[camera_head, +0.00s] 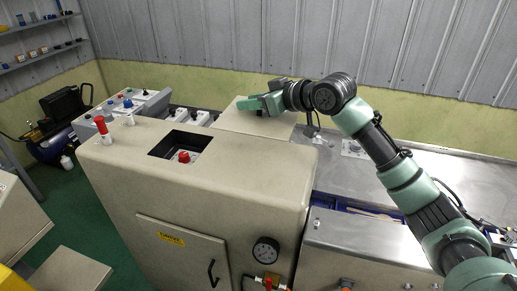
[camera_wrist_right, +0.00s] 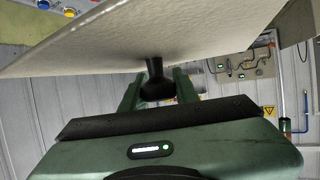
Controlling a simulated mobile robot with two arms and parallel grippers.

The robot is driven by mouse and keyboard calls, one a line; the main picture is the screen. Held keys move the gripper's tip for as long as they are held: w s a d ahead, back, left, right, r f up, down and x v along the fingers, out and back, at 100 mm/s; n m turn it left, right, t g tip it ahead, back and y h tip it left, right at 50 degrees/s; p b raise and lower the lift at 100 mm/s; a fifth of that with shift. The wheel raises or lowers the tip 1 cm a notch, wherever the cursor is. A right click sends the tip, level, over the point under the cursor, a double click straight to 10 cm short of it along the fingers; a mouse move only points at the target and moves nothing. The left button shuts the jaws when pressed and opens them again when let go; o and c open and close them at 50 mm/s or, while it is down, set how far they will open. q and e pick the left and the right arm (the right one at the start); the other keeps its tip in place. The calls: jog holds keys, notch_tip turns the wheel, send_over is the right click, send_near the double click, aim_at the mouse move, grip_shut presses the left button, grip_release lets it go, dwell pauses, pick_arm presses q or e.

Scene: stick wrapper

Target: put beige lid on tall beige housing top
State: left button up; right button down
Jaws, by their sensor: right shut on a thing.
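The tall beige housing (camera_head: 115,170) stands in the head view's middle, with a dark square opening (camera_head: 166,146) in its top. A red knob shows inside the opening. The beige lid (camera_head: 232,121) is a flat plate behind and to the right of the opening. My right gripper (camera_head: 262,103) is shut on the lid's black knob, which shows between its green fingers (camera_wrist_right: 157,78) in the right wrist view. The lid (camera_wrist_right: 150,35) spans the top of that view and looks tilted there. Whether it touches anything beneath is unclear. My left gripper is not in view.
A metal conveyor table (camera_head: 410,178) runs right of the housing. A control console (camera_head: 125,108) with knobs stands at the back left of the housing. A red-capped part (camera_head: 102,128) stands on the housing's left top edge. A ribbed wall (camera_head: 260,40) stands behind.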

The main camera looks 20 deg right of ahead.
jog(key=p, duration=0.3)
send_over(253, 157)
notch_tip(253, 157, down, 13)
jog(key=shift+s+f, duration=0.1)
jog(key=shift+f, duration=0.3)
jog(key=shift+f+b, duration=0.1)
jog(key=shift+b, duration=0.3)
jog(key=c, duration=1.2)
grip_release()
jog(key=shift+f, duration=0.15)
jog(key=shift+c, duration=0.2)
jog(key=shift+o, duration=0.9)
